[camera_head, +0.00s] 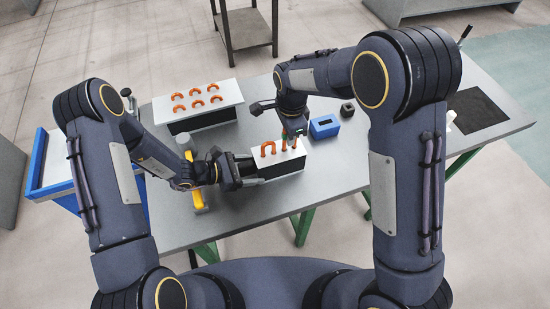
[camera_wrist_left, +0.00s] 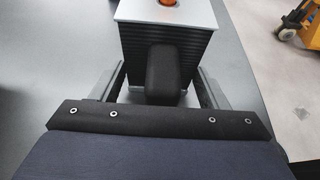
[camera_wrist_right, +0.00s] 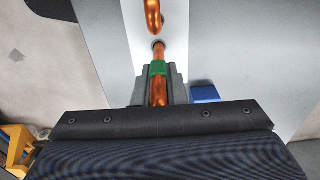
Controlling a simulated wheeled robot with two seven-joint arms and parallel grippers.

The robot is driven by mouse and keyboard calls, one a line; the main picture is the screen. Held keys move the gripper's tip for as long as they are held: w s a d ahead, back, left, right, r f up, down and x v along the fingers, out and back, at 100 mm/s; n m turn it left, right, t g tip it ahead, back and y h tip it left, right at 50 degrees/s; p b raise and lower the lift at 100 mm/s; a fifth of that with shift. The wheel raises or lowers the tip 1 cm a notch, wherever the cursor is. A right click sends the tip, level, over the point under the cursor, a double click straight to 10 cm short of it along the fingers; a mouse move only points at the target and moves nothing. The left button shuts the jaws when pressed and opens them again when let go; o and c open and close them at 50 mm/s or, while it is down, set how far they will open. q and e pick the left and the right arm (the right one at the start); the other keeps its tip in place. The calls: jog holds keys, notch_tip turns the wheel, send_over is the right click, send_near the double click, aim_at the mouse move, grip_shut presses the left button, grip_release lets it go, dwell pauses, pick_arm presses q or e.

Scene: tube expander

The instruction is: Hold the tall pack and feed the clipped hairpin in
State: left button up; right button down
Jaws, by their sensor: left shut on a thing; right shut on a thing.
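The tall pack (camera_head: 284,165) has a white top and dark ribbed sides and stands on the grey table. My left gripper (camera_head: 236,172) is shut on the end of the pack; the left wrist view shows its fingers on either side of the ribbed body (camera_wrist_left: 195,60). A copper hairpin (camera_head: 268,148) sits in the pack's top. My right gripper (camera_head: 288,136) is above the pack, shut on another copper hairpin with a green clip (camera_wrist_right: 158,69). In the right wrist view its lower end meets a hole in the white top; how deep it is I cannot tell.
A white-topped block with several copper hairpins (camera_head: 197,101) stands at the back left. A blue block (camera_head: 324,127) and a small dark block (camera_head: 347,110) are behind the pack. A yellow-handled tool (camera_head: 195,172) lies left. The table's front right is clear.

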jog(key=shift+f, duration=0.2)
jog(key=c, duration=1.9)
grip_release()
jog(key=o, duration=1.7)
jog(key=shift+o, duration=1)
